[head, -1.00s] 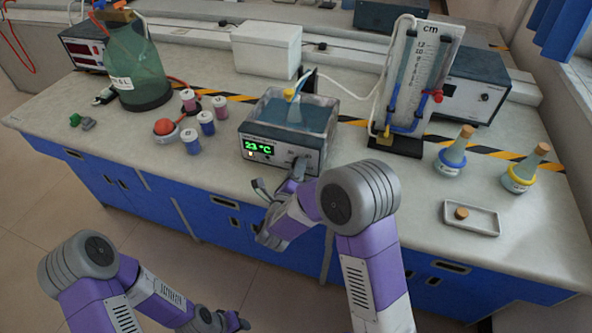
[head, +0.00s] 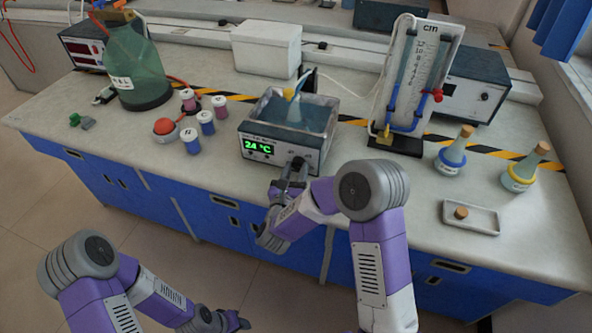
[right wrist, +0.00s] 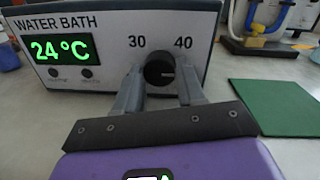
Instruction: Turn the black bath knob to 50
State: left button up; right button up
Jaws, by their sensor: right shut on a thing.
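The water bath (head: 262,137) stands on the bench, and its green display reads 24 °C, also in the right wrist view (right wrist: 62,48). The black knob (right wrist: 160,69) is on its front panel, below the printed 30 and 40. A light pointer line on the knob points roughly to the right. No 50 mark shows. My right gripper (right wrist: 158,88) is shut on the knob, one finger on each side; in the head view it is at the panel's front right (head: 291,172). My left gripper (head: 240,322) hangs low at the bottom edge, away from the bath; its jaws are unclear.
Several small capped jars (head: 206,123) and a red-topped round device (head: 164,128) stand left of the bath. A manometer board (head: 418,80), flasks (head: 454,155) and a tray (head: 470,231) are to the right. A green mat (right wrist: 275,108) lies right of the knob.

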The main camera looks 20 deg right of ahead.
jog(key=shift+m, duration=0.9)
jog(key=o, duration=1)
jog(key=shift+o, duration=0.2)
jog(key=v, duration=0.7)
jog(key=shift+s+a+p, duration=0.2)
jog(key=shift+p, duration=0.1)
